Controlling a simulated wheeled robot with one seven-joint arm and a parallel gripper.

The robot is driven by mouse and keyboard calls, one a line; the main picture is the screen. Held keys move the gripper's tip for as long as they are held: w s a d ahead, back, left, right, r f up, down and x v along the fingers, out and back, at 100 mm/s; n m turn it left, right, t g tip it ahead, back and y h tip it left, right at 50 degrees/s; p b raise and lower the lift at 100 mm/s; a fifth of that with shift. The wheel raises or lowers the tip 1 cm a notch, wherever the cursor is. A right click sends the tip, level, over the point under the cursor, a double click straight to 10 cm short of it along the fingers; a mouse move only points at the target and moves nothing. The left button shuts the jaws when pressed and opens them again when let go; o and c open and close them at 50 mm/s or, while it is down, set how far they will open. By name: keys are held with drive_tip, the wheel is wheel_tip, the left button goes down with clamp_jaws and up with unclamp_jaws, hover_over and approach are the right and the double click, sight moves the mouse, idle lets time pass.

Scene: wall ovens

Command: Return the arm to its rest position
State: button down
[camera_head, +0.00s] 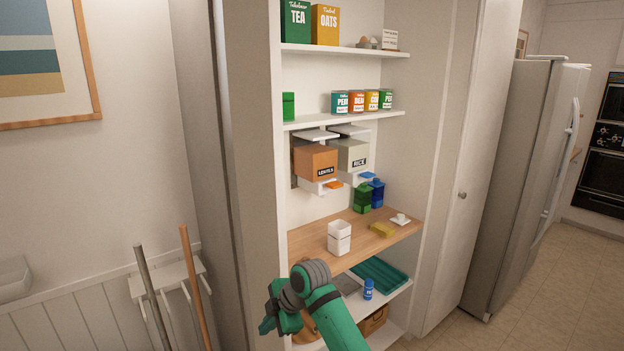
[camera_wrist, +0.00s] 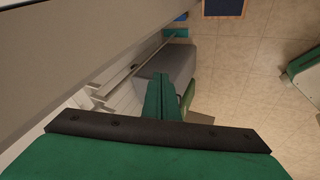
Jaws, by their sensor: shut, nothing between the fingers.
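My green arm with grey joints rises from the bottom of the head view, bent in front of the pantry shelves. Its end, my gripper (camera_head: 268,325), hangs at the lower left of the arm, in front of the shelf's left side. In the wrist view my gripper (camera_wrist: 172,92) points down toward the floor, its green fingers together with nothing between them. The fingertips are small and partly hard to make out in the head view. My gripper touches nothing that I can see.
The wooden counter (camera_head: 305,246) bears a white canister (camera_head: 339,238), a yellow sponge-like item (camera_head: 382,230) and a cup (camera_head: 400,219). Two handled poles (camera_head: 197,285) lean at the left wall. A fridge (camera_head: 508,180) stands right.

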drive_tip(key=s+a+f+m+t+y, duration=0.2)
drive_tip(key=s+a+f+m, duration=0.15)
drive_tip(key=a+f, duration=0.2)
drive_tip(key=s+a+f+m+t+y, duration=0.2)
drive_tip(key=a+f+m, duration=0.2)
drive_tip(key=a, duration=0.3)
drive_tip(key=s+f+m+t, duration=0.3)
drive_tip(key=s+f+m, duration=0.1)
drive_tip(key=s+m, duration=0.15)
drive_tip(key=s+d+f+m+t+h, duration=0.1)
drive_tip(key=s+d+f+m+h, duration=0.15)
drive_tip(key=s+d, duration=0.4)
drive_tip(key=s+d+f+m+t+h, duration=0.1)
drive_tip(key=s+d+m+t+h, duration=0.2)
drive_tip(key=s, duration=0.7)
drive_tip(key=s+d+f+m+h, duration=0.2)
drive_tip(key=s+d+m, duration=0.25)
drive_tip(key=s, duration=0.35)
drive_tip(key=s+d+r+h, duration=0.1)
drive_tip(key=s+d+r, duration=0.3)
drive_tip(key=s, duration=0.4)
drive_tip(key=s+d+r+t+h, duration=0.1)
drive_tip(key=s+d+r, duration=0.4)
drive_tip(key=s, duration=0.4)
drive_tip(key=shift+d+r+t, duration=0.25)
drive_tip(key=shift+d+t, duration=0.05)
drive_tip(key=shift+d, duration=0.5)
